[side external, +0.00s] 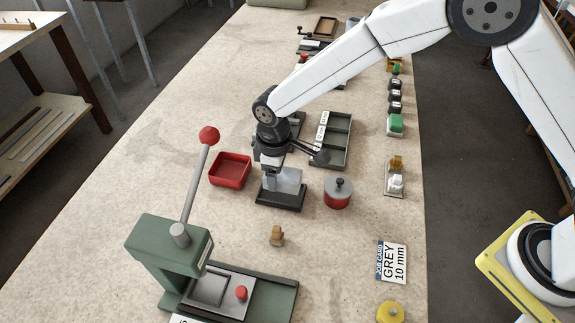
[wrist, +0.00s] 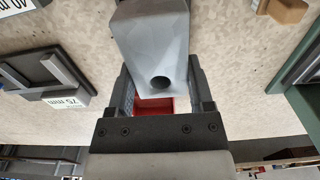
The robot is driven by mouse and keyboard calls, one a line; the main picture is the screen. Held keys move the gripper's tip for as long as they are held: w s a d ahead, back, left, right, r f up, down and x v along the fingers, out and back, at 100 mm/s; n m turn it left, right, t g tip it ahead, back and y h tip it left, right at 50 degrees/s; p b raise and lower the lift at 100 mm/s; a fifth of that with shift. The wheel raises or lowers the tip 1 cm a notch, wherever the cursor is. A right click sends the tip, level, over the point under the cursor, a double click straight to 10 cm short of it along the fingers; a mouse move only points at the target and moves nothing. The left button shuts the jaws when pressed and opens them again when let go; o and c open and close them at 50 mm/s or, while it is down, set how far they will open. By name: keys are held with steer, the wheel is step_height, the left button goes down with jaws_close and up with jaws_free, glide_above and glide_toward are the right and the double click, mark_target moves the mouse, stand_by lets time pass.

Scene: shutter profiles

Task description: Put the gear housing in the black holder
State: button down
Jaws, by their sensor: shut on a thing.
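The gear housing is a light grey block with a round hole, seen close in the wrist view (wrist: 150,35). My gripper (wrist: 162,92) is shut on it, with one finger on each side. In the side view the housing (side external: 288,180) hangs below my gripper (side external: 274,168). A black base (side external: 281,199), which looks like the black holder, shows directly under the housing. I cannot tell whether the two touch. The wrist view does not show this base clearly; the housing and fingers hide what lies beneath.
A red bin (side external: 230,170) is close on the left, and a red round pot (side external: 338,192) on the right. A green press (side external: 168,245) with a tall lever stands in front. A grey-green tray (side external: 335,150) lies behind. A dark fixture marked 75 mm (wrist: 68,92) is left in the wrist view.

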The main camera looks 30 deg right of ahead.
steer(key=shift+w+a+f, duration=0.1)
steer(key=shift+w+f, duration=0.15)
steer(key=shift+f, duration=1.5)
steer(key=shift+f, duration=0.1)
jaws_free()
steer(key=shift+f, duration=0.1)
step_height(320, 180, up, 12)
steer(key=shift+r, duration=0.2)
